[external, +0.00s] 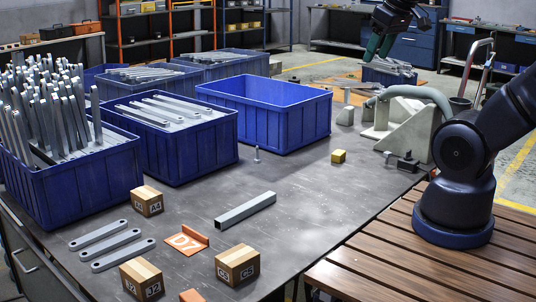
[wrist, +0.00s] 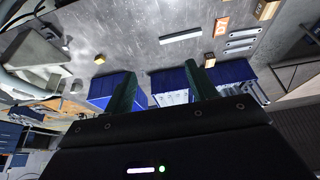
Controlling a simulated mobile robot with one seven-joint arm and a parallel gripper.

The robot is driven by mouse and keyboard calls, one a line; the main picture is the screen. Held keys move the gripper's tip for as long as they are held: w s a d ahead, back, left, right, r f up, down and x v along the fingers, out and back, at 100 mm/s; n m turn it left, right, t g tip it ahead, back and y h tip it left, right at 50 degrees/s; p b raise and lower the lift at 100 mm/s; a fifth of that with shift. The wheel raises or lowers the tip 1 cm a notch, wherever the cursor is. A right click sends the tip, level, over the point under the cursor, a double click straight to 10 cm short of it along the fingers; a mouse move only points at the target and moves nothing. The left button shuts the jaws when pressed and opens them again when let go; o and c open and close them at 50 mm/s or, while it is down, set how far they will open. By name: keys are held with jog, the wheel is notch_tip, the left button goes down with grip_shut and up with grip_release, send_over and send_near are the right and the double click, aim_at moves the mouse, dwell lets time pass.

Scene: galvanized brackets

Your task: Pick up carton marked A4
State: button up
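The carton marked A4 (external: 147,201) is a small tan cardboard box with pale tape on top. It stands upright on the grey table, in front of the blue bins and behind the flat bars. In the wrist view a small tan box (wrist: 210,59) beside the right finger looks like it, partly hidden. My gripper (external: 380,46) is raised at the far right end of the table, well away from the carton. Its green fingers (wrist: 160,72) are apart with nothing between them.
Cartons J2 (external: 141,278) and C5 (external: 238,265) stand at the front. Flat bars (external: 104,240), an orange D7 sign (external: 187,240) and a square tube (external: 246,210) lie near A4. An empty blue bin (external: 290,135) and filled bins (external: 175,150) line the back.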

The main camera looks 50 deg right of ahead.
jog(key=o, duration=0.9)
jog(key=shift+c, duration=0.2)
jog(key=w+a+r+n, duration=0.1)
jog(key=w+r+n, duration=0.15)
jog(key=w, duration=0.55)
jog(key=n+g, duration=0.5)
jog(key=n, duration=1)
send_over(146, 192)
jog(key=f, duration=4)
jog(key=shift+d, duration=0.35)
jog(key=shift+n, duration=0.25)
jog(key=shift+w+a+f, duration=0.1)
jog(key=shift+a+f, duration=0.05)
jog(key=shift+f, duration=2.75)
jog(key=shift+a+f, duration=0.15)
jog(key=shift+f, duration=2.7)
